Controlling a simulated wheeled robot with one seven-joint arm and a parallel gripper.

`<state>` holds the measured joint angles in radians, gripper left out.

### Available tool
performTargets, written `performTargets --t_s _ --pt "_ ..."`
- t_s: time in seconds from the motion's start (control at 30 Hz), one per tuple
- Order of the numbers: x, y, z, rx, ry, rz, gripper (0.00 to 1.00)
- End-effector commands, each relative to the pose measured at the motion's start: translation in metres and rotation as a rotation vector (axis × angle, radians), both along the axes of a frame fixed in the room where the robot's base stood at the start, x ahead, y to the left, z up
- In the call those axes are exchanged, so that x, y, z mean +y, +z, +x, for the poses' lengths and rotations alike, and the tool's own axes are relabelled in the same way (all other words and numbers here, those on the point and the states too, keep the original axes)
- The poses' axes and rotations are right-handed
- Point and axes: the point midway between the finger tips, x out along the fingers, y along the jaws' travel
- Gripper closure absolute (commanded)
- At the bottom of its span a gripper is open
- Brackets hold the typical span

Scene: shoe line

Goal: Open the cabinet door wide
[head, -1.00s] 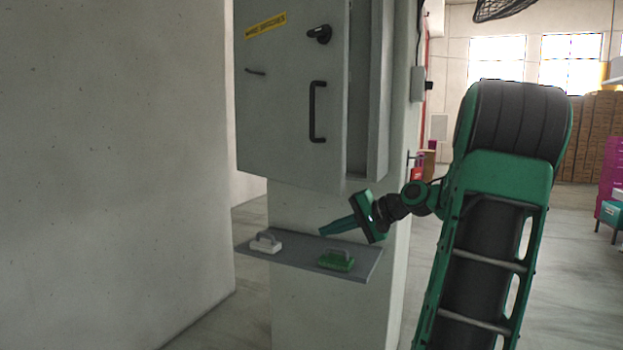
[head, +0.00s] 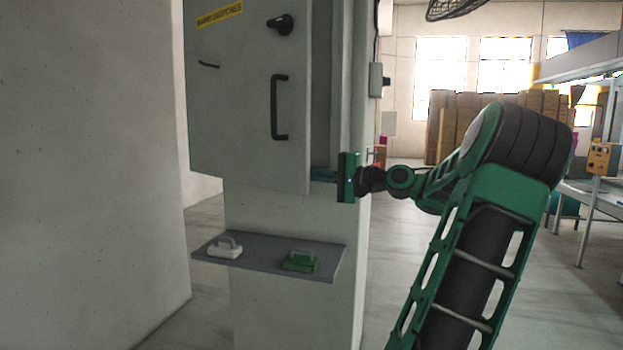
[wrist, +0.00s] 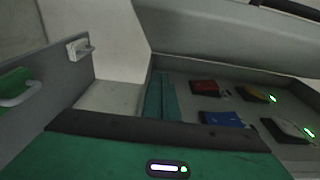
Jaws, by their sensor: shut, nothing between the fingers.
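The grey cabinet door (head: 235,115) stands partly open in the head view, with its free edge on the right and a gap into the cabinet (head: 323,90) beside it. It carries a black upright handle (head: 279,107) and a black knob (head: 281,24). My gripper (head: 322,175) is shut and empty, pointing left at the lower end of the gap, by the door's free edge. Its tips are partly hidden there. In the wrist view the shut fingers (wrist: 160,97) point toward the cabinet, beside red (wrist: 204,87), blue (wrist: 220,118) and other switches. I cannot tell whether they touch the door.
A grey shelf (head: 325,262) below the cabinet holds a white-handled block (head: 225,249) and a green-handled block (head: 299,262). A concrete wall (head: 80,150) stands at the left. Open floor (head: 400,230) lies right of the pillar (head: 290,310).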

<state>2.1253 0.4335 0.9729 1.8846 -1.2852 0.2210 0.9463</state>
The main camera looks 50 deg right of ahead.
Motion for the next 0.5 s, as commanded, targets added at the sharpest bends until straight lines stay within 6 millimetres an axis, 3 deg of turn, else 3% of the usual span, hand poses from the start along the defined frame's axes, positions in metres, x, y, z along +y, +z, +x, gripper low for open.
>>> performTargets --t_s 0.3,0.5 --pt "0.016 0.0 0.047 0.001 0.004 -0.001 1.0" --pt "0.039 -0.001 0.043 0.003 -0.001 -0.001 1.0"
